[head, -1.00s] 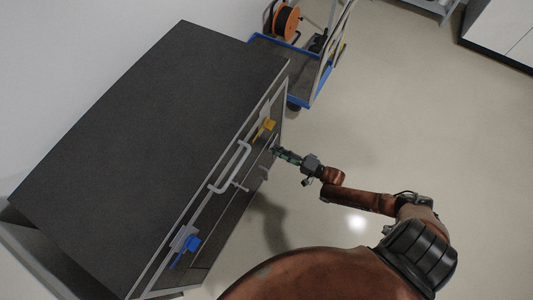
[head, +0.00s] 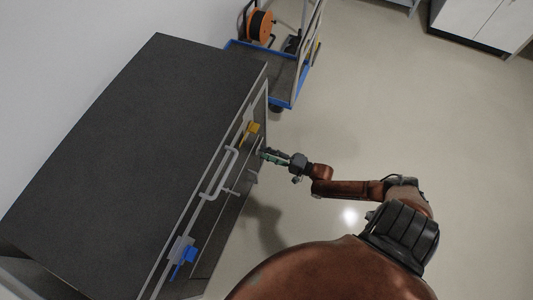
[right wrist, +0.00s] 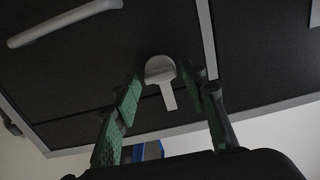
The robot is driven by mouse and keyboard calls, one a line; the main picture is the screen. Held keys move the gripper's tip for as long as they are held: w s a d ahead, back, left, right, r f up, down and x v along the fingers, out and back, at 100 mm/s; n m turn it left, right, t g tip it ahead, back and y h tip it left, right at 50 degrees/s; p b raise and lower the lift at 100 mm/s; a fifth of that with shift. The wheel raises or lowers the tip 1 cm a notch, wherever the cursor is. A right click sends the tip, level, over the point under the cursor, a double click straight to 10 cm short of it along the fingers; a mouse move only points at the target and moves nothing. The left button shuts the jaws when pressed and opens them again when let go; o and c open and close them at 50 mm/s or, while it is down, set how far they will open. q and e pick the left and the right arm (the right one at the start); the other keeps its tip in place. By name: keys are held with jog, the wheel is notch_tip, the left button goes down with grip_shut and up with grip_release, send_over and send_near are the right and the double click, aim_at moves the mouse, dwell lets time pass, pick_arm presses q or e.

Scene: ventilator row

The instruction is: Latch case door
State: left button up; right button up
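The case (head: 130,130) is a large dark cabinet with a light metal frame. Its door face (right wrist: 95,80) fills much of the right wrist view. A pale grey latch (right wrist: 160,72) with a rounded head and a short straight tab sits on this face near a light frame strip. My right gripper (head: 266,156) is at the case's front, near the yellow part. In the right wrist view its green-padded fingers (right wrist: 168,98) are apart, one on each side of the latch tab, with visible gaps. Contact cannot be seen. My left gripper is not in view.
A grey bar handle (head: 219,174), a yellow part (head: 250,130) and a blue part (head: 184,257) are on the case front. A blue-edged trolley (head: 285,75) with an orange reel (head: 260,25) stands behind the case's far end. The floor to the right is clear.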

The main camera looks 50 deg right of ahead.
jog(key=shift+o, duration=0.5)
jog(key=v, duration=1.2)
